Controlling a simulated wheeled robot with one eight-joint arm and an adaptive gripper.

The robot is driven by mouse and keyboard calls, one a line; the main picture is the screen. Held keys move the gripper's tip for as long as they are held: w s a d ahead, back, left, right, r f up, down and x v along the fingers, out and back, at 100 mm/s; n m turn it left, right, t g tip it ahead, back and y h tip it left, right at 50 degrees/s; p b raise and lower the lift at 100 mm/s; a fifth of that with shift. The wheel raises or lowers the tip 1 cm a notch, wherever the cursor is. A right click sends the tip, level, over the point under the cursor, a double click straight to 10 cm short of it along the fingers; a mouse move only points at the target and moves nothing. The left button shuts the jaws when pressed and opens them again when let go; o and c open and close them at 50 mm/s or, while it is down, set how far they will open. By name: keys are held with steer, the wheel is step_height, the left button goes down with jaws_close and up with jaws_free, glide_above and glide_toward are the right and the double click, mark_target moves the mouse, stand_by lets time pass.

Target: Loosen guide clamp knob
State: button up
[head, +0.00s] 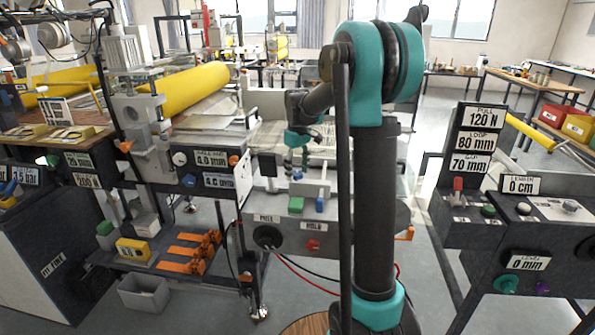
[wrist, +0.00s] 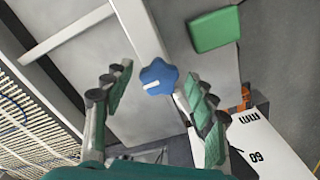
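A blue star-shaped knob (wrist: 158,77) with a white mark sits on a pale grey bar in the wrist view. It shows between the two fingertips of my gripper (wrist: 156,75), closer to the right finger. The fingers are spread with their green pads facing each other, and none visibly grips the knob. I cannot tell how far beyond the fingertips it lies. In the head view my gripper (head: 304,163) points down over the middle machine. A blue part (head: 320,204) shows there below it; I cannot tell whether it is the same knob.
A green square block (wrist: 214,29) stands right of the knob, and a white label (wrist: 259,148) lies below it. A slatted surface (wrist: 30,125) is at the left. A control panel (head: 490,195) stands at the right and a yellow roll (head: 193,88) at the left.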

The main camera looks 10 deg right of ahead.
mark_target(297, 173)
steer(key=shift+r, duration=0.1)
step_height(297, 173, up, 12)
stand_by(0.6)
